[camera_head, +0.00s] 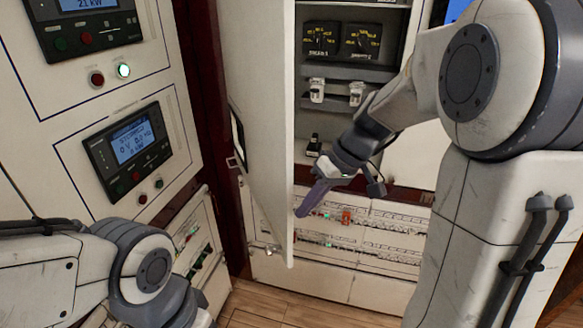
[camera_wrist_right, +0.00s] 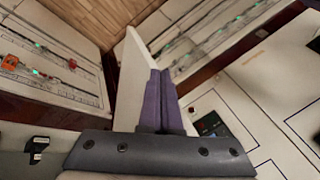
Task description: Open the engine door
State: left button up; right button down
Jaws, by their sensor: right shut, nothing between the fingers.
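The engine door (camera_head: 262,90) is a tall white panel, seen nearly edge-on and standing swung out from its cabinet. A dark handle (camera_head: 238,138) shows on its left, outer face. My right gripper (camera_head: 303,211) has purple fingers and is beside the door's lower free edge, on the inner side. In the right wrist view the fingers (camera_wrist_right: 163,75) are together and empty, right alongside the white door (camera_wrist_right: 132,75); whether they touch it I cannot tell. My left arm comes in at lower left, and its gripper is outside the picture.
A panel with displays (camera_head: 130,143) and buttons stands at left. Wooden floor (camera_head: 285,308) shows clear below the door.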

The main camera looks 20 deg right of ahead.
jog(key=w+d+r+m+t+p, duration=0.1)
jog(key=w+d+r+t+p, duration=0.15)
jog(key=d+r, duration=0.45)
pick_arm(q)
notch_tip(320, 180, up, 8)
jog(key=p, duration=0.4)
pick_arm(e)
jog(key=a+x, duration=0.1)
jog(key=x, duration=1.1)
jog(key=shift+s+a+y, duration=0.2)
jog(key=shift+s+y, duration=0.05)
jog(key=shift+y, duration=0.05)
pick_arm(q)
jog(key=shift+f, duration=0.1)
